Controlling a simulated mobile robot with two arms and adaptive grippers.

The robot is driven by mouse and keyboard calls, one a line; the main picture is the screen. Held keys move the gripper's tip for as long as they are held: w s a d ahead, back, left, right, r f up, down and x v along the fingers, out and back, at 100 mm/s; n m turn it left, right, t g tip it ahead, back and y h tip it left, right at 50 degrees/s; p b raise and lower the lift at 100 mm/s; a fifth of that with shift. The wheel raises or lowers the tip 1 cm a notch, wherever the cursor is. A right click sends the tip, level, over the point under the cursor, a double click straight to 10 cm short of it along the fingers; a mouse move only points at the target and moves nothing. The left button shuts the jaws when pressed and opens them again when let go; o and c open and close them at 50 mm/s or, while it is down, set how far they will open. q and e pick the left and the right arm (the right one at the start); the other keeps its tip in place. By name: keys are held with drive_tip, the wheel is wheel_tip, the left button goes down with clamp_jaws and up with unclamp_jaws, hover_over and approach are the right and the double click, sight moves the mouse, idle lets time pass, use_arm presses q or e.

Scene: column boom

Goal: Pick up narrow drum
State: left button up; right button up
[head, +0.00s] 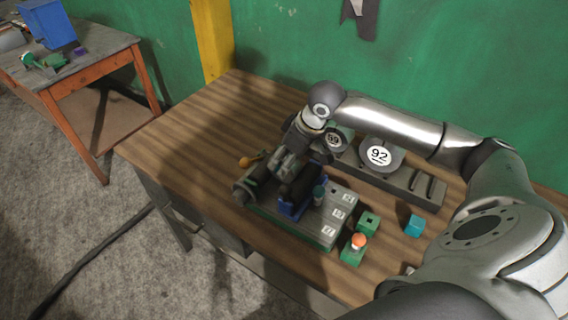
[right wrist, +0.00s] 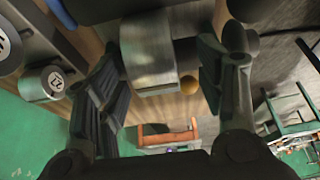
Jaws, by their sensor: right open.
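My right gripper (head: 285,164) reaches down over the left part of the grey machine (head: 322,228) on the wooden table. In the right wrist view its two dark fingers (right wrist: 154,88) stand wide apart. A pale grey, drum-like piece (right wrist: 150,55) shows between them, with space on both sides; I cannot tell whether this is the narrow drum. Two drums with white numbered faces stand behind the machine: a larger one marked 92 (head: 392,155) and a smaller one (head: 333,140), partly hidden by my arm. My left gripper is out of view.
A blue bracket (head: 288,208) with a dark roller stands on the machine. Green blocks (head: 368,222) and a teal cube (head: 414,224) lie to the right. The table's (head: 190,115) left part is bare.

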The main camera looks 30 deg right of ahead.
sight(282, 164)
drive_tip(key=p+x, duration=0.1)
drive_tip(key=x, duration=0.3)
drive_tip(key=shift+w+d+f, duration=0.1)
drive_tip(key=shift+w+d, duration=0.05)
drive_tip(key=shift+w, duration=0.1)
drive_tip(key=shift+w+f, duration=0.1)
drive_tip(key=shift+f, duration=0.1)
drive_tip(key=c, duration=1.2)
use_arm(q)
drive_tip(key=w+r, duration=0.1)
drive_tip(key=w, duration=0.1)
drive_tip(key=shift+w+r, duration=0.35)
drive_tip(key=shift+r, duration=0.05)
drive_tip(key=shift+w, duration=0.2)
use_arm(e)
drive_tip(key=shift+r, duration=0.15)
